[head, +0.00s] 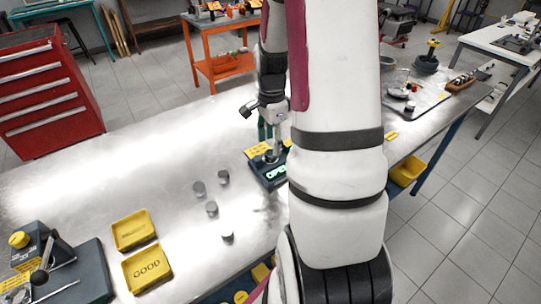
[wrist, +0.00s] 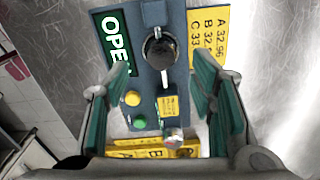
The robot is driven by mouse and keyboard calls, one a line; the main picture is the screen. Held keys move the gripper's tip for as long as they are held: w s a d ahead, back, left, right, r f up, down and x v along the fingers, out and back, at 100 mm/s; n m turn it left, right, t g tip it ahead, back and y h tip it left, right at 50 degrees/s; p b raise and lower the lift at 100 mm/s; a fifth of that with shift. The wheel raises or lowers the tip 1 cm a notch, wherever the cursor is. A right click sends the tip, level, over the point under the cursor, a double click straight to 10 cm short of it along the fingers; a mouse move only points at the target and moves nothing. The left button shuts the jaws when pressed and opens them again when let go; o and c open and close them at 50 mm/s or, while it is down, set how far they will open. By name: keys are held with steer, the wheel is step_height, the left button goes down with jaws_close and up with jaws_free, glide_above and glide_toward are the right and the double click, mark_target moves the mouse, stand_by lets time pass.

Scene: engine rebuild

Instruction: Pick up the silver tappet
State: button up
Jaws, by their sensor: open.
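Several small grey cylinders that look like tappets stand on the metal bench in the head view, one at the left (head: 199,189), one further back (head: 224,177), one in the middle (head: 212,208) and one nearest (head: 227,236). I cannot tell which is the silver one. My gripper (wrist: 165,100) is open, its green-padded fingers above a dark fixture (wrist: 178,80) with a lit OPEN sign (wrist: 117,42). Between the fingers, a small shiny silver piece (wrist: 173,135) shows near the fixture's lower edge; I cannot tell if it is a tappet. In the head view my arm hides part of the fixture.
Two yellow trays, one marked GOOD (head: 147,268) and one behind it (head: 133,230), sit left of the cylinders. A dark device with a yellow knob (head: 20,239) stands at the front left. A dark tray with parts (head: 425,98) lies at the back right. The bench's left middle is clear.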

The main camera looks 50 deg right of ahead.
mark_target(271, 153)
steer(key=shift+w+a+f, duration=0.1)
steer(key=shift+f, duration=2.05)
jaws_close()
steer(key=shift+r, duration=0.1)
